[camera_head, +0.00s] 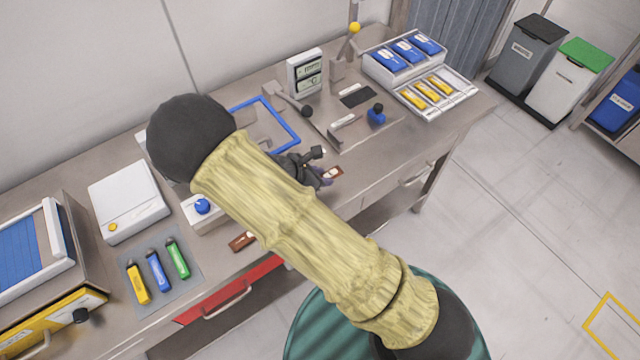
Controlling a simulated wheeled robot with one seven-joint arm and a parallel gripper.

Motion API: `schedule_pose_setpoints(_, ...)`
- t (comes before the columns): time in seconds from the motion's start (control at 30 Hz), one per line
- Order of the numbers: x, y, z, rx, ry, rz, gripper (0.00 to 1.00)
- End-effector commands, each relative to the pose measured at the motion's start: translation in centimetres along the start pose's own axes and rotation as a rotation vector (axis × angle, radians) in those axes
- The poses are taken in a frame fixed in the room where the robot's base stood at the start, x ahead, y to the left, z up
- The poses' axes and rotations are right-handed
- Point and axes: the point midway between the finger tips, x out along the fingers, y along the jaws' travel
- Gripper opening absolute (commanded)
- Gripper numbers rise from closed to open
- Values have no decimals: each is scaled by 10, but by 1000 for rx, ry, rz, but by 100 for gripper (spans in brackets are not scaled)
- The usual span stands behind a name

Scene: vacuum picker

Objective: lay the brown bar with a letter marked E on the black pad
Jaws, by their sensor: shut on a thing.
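My gripper (321,174) is near the front edge of the bench, partly hidden behind my yellow-sleeved arm. It is shut on a small brown bar (333,172) with a pale label; the letter is too small to read. I cannot tell whether this bar touches the bench top. Another brown bar (242,241) lies near the front edge to the left, partly covered by my arm, its letter unreadable. The black pad (356,95) lies flat and bare farther back to the right, apart from my gripper.
A blue knob-like object (376,114) stands just right of the pad. A white display unit (306,72) stands behind left. A rack of blue packs (405,54) and a tray of yellow bars (438,91) are at the right. A blue-rimmed tray (284,121) lies left of the pad.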

Motion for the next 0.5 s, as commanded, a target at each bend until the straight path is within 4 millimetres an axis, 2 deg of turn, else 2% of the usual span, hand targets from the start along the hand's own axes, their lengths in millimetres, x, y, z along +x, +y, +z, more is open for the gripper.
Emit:
schedule_pose_setpoints(0.2, -24, 1, 23, 3, 2, 2, 2)
schedule_pose_setpoints(0.5, -34, 0, 33, -1, 0, 0, 2)
